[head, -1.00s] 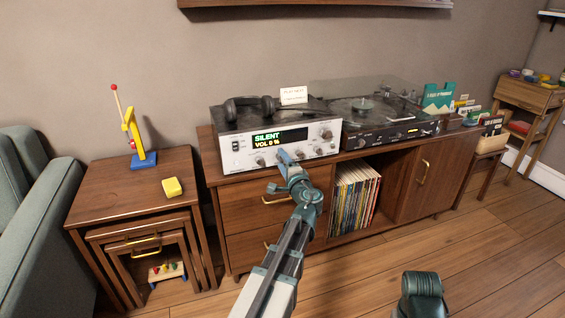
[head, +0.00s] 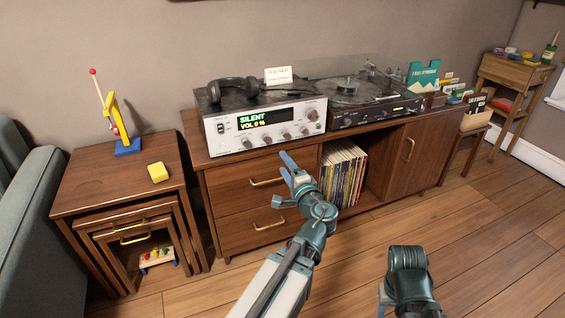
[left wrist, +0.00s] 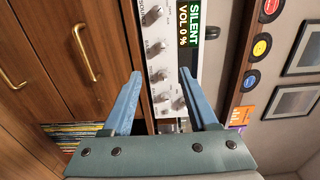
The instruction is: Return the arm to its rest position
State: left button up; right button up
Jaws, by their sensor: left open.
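My left gripper (head: 287,165) is open and empty in the head view, in front of the sideboard and below the silver receiver (head: 265,126). In the left wrist view its two blue fingers (left wrist: 160,95) are spread apart with nothing between them. The receiver's display reads "SILENT" and "VOL 0 %", and its knobs show beyond the fingers in the left wrist view (left wrist: 160,60). My right arm (head: 408,275) shows at the bottom of the head view, but its fingers are not clearly seen.
The wooden sideboard (head: 240,205) with brass handles holds records (head: 343,172) and a turntable (head: 365,102). Headphones (head: 234,88) lie on the receiver. Nesting tables (head: 110,185) with a yellow block (head: 158,172) stand left, beside a sofa (head: 30,235). Open floor lies at the right.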

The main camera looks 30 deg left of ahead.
dwell(0.4)
pick_arm(q)
jog(key=s+d+f+n+g+h+p, duration=0.4)
jog(key=s+d+f+g+h, duration=0.45)
jog(key=d+f, duration=0.55)
jog(key=s+d+f+g+h+p, duration=0.1)
jog(key=s+d+g+h+p, duration=0.25)
jog(key=s+d, duration=0.8)
notch_tip(320, 180, up, 36)
jog(key=w+p, duration=0.2)
jog(key=p, duration=3.3)
jog(key=shift+d+r+h+p, duration=0.25)
jog(key=shift+d+h+p, duration=0.05)
jog(key=shift+d+p, duration=0.1)
